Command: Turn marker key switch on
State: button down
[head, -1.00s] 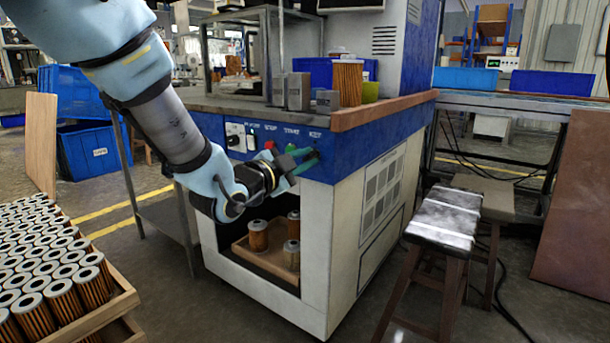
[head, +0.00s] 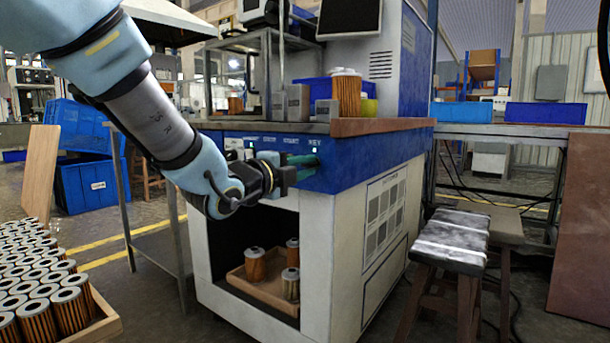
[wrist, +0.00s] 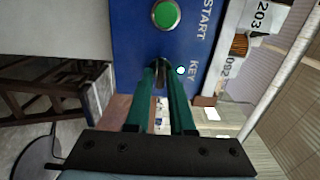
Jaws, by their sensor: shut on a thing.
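The marker key switch sits on the blue front panel (head: 350,170) of the machine, under the KEY label. In the wrist view the dark key (wrist: 160,68) stands between the tips of my green fingers, which partly hide it. My gripper (head: 312,160) is shut on the key at the panel; it also shows in the wrist view (wrist: 163,75). A small pale light (wrist: 181,70) glows beside the key, and in the head view it is a bright spot (head: 314,150) above the fingertips. I cannot tell the key's exact turn angle.
The green START button (wrist: 165,14) is close to the key. A wooden tray (head: 262,289) with filter cartridges stands in the opening below. A stool (head: 447,240) stands at the right, and a crate of cartridges (head: 105,322) at the lower left.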

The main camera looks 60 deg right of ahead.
dwell(0.5)
jog(key=c, duration=0.9)
grip_release()
jog(key=shift+c, duration=0.2)
jog(key=a+p, duration=0.1)
jog(key=a, duration=0.9)
jog(key=shift+w+a+p, duration=0.35)
jog(key=shift+a, duration=0.05)
